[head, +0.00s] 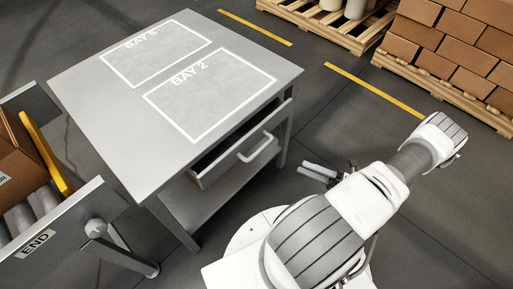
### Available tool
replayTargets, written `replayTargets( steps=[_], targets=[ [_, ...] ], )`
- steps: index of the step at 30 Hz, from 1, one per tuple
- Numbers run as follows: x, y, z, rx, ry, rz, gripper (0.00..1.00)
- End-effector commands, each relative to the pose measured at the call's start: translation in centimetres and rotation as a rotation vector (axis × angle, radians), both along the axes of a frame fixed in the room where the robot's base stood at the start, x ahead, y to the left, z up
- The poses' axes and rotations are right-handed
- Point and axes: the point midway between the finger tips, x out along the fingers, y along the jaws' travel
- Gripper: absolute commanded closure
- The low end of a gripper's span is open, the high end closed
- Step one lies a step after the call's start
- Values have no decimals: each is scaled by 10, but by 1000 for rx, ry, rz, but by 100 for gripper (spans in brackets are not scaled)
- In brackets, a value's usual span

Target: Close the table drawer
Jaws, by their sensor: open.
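The grey metal table (118,117) stands left of centre, its top marked with two white-outlined bays, one labelled BAY 2. Its drawer (208,177) is pulled out partway on the side facing my arm, with a dark gap showing above its front. A pale bar handle (255,147) is fixed on the drawer front. My gripper (304,170) is open and empty, to the right of the handle and apart from it. Its fingers point left, toward the table. The drawer's inside is mostly hidden under the tabletop.
A roller conveyor marked END (36,244) stands at the left with a cardboard box (18,165) and a yellow bar (46,152). Pallets of boxes (450,50) stand at the upper right. Yellow lines (375,90) cross the floor.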

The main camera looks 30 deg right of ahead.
Motion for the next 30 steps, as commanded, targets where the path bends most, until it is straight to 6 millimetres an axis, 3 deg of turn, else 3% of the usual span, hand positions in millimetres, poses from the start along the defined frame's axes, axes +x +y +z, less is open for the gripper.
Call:
replayTargets(
  steps=[18, 24, 30],
  targets=[
    [92, 86, 23, -1, 1, 5, 50],
    [112, 104, 28, -4, 1, 4, 50],
    [118, 109, 30, -3, 2, 3, 50]
  ],
)
